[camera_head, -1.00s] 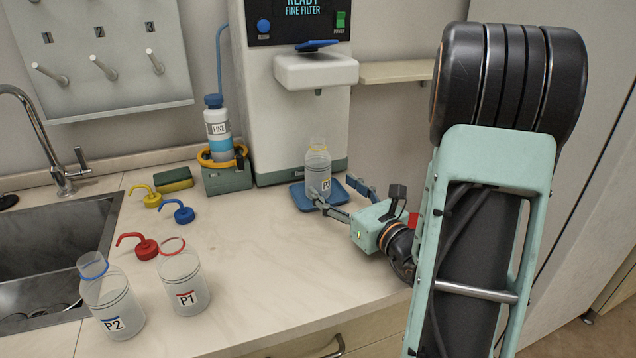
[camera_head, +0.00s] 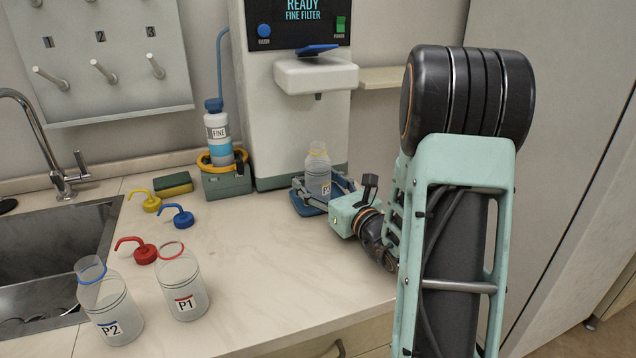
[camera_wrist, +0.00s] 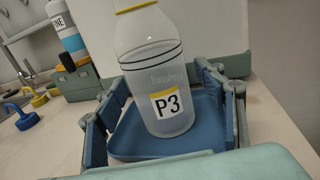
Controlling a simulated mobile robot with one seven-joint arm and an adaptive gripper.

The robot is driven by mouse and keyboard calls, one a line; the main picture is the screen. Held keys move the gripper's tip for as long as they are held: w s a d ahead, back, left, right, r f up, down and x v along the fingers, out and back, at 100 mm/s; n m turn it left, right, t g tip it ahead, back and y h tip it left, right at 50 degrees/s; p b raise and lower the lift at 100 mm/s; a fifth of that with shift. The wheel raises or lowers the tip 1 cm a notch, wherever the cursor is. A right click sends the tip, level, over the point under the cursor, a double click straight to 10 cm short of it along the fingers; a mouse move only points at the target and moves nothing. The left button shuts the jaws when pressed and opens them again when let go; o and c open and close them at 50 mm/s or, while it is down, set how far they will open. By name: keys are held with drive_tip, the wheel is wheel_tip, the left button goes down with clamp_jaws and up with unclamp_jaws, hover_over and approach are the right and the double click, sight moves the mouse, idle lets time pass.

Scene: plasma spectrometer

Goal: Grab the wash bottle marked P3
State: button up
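The wash bottle marked P3 (camera_head: 318,174) is clear with a yellow ring at its neck. It stands upright on the blue tray (camera_head: 302,207) below the filter machine's spout. In the wrist view the bottle (camera_wrist: 152,60) faces me with its yellow-edged P3 label, its top cut off by the frame. My gripper (camera_head: 322,188) is open, with one finger on each side of the bottle's lower body. In the wrist view the fingers (camera_wrist: 162,82) flank the bottle, with a visible gap on both sides.
The filter machine (camera_head: 263,110) stands just behind the bottle. Bottles P1 (camera_head: 182,283) and P2 (camera_head: 108,303) stand at the front left. Red (camera_head: 145,254), blue (camera_head: 183,217) and yellow (camera_head: 151,204) spout caps lie near the sink (camera_head: 50,255). The counter's middle is clear.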

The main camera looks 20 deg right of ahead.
drive_tip(key=c, duration=1.6)
drive_tip(key=shift+r, duration=0.1)
